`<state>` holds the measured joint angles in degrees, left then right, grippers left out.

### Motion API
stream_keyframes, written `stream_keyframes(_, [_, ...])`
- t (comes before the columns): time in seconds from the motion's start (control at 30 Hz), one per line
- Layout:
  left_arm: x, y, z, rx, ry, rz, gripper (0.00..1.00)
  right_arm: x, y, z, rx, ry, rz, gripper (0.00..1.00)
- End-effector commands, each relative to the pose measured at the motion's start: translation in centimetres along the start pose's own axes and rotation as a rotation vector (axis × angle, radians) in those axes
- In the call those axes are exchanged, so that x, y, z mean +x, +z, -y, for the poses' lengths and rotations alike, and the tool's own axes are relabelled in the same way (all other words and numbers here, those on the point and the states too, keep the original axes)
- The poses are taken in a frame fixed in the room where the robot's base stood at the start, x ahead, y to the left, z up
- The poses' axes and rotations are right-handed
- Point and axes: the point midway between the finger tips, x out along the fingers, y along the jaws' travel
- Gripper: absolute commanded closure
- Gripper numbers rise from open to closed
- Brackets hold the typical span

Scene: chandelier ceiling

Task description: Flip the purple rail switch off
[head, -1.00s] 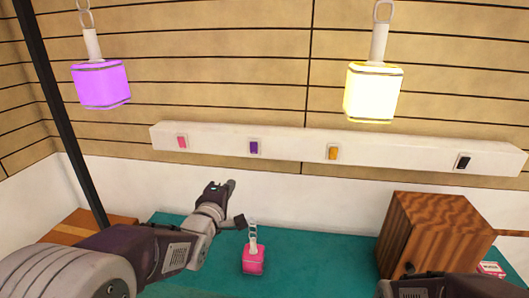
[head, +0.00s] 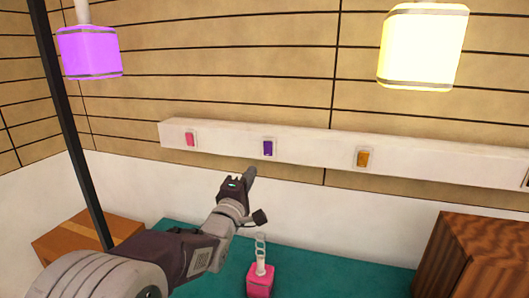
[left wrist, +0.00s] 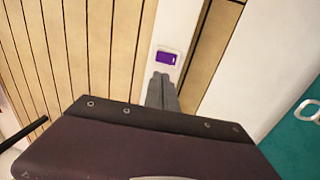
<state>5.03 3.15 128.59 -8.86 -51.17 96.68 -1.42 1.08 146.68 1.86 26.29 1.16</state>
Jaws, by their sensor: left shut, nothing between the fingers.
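The purple rail switch (head: 267,148) sits on the white wall rail (head: 310,148), between a pink switch (head: 191,139) and an orange switch (head: 362,158). My left gripper (head: 250,173) is shut and empty, its fingertips just below and left of the purple switch in the head view. In the left wrist view the shut fingers (left wrist: 161,78) point at the purple switch (left wrist: 166,58), with its white plate showing just past the tips. I cannot tell whether they touch. A purple lamp (head: 90,52) hangs lit at the upper left. My right gripper is not in view.
A lit yellow-white lamp (head: 422,46) hangs at the upper right. A wooden box (head: 470,262) stands at the right, and a brown box (head: 85,240) at the left.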

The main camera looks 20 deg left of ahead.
Motion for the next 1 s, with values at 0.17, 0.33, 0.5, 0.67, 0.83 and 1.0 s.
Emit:
stream_keyframes(0.17, [3.4, 0.0, 0.0, -0.001, -0.001, 0.000, 1.00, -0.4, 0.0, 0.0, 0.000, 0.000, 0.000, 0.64])
stream_keyframes(0.33, [7.2, 0.0, 0.0, -0.001, -0.001, 0.001, 1.00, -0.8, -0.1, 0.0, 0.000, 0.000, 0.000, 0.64])
stream_keyframes(0.5, [10.6, 0.1, 0.0, 0.000, -0.001, 0.001, 1.00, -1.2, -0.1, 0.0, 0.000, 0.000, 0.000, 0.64])
stream_keyframes(0.67, [12.6, 0.0, 0.0, 0.000, -0.001, 0.000, 1.00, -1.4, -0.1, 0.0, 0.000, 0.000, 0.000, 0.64])
stream_keyframes(0.83, [13.3, 0.0, 0.0, 0.000, -0.001, 0.000, 1.00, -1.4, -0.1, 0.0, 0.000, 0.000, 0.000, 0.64])
stream_keyframes(1.0, [13.3, 0.0, 0.1, 0.000, -0.001, 0.000, 1.00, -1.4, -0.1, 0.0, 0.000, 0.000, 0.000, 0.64])
